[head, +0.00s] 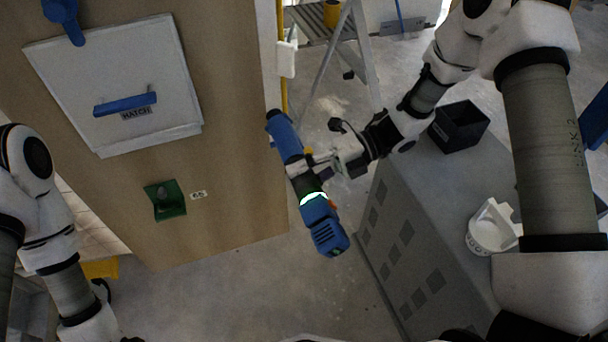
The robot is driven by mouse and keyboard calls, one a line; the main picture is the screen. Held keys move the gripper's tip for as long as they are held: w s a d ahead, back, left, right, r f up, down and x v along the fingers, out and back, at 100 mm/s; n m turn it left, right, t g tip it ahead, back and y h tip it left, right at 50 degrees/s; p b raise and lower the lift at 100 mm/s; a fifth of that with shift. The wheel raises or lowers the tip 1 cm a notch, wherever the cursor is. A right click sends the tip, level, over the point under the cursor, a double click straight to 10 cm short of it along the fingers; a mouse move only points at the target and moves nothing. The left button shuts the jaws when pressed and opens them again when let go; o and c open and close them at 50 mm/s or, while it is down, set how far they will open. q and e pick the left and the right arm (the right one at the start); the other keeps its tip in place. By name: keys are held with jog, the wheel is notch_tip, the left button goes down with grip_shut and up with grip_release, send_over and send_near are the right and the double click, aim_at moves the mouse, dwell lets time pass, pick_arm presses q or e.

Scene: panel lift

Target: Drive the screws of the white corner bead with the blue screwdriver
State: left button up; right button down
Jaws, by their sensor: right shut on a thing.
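The blue screwdriver (326,228) is a power tool with a dark middle and a lit green-white ring. My right gripper (314,170) is shut around its middle, in front of the wall's right edge. The tool slants, with one blue end up and left by the wall edge and the other down and right. The white corner bead (269,50) looks to be the pale upright strip along that wall edge. Its lower part is hidden behind the tool, and its screws are too small to make out. My left arm is at the lower left; its gripper is out of the picture.
The tan wall carries a white hatch (165,60) with a blue handle and a green holder (165,200). A grey cabinet (400,250) at right bears a black bin (459,126) and a white tub (490,232). A stepladder (365,60) stands behind. Floor below the tool is clear.

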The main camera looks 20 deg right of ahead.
aim_at(309, 189)
jog(key=shift+w+r, duration=0.15)
jog(key=shift+w, duration=0.65)
dwell(2.2)
jog(key=shift+s, duration=0.15)
dwell(0.4)
jog(key=shift+s+p, duration=0.55)
jog(key=shift+s, duration=1.75)
